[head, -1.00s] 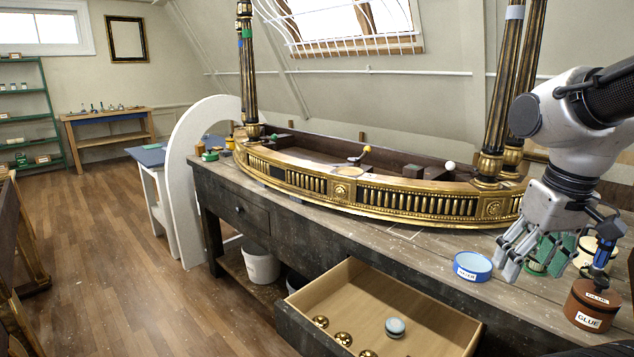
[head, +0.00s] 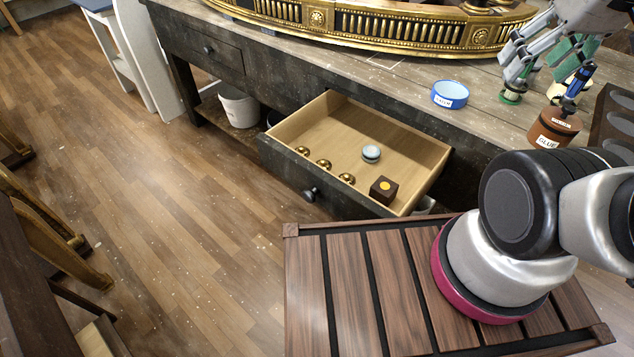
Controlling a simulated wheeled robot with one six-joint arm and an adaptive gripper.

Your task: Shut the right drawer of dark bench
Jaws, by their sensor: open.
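The dark bench (head: 395,75) runs across the picture behind my base. Its right drawer (head: 290,134) is pulled well out, with a dark front and a round dark knob (head: 311,194). Inside lie several gold knobs (head: 324,164), a round pale blue-grey tin (head: 371,153) and a small dark box with a yellow dot (head: 383,190). The left drawer (head: 203,48) is shut. My gripper (head: 512,82) is at the upper right above the bench top, fingers spread and apart from the drawer. It is open and seems to hold nothing.
A blue tin (head: 450,94) and a brown glue pot (head: 553,128) stand on the bench top near my gripper. A white bucket (head: 238,106) sits on the shelf below. The wooden floor (head: 190,240) left of the drawer is clear.

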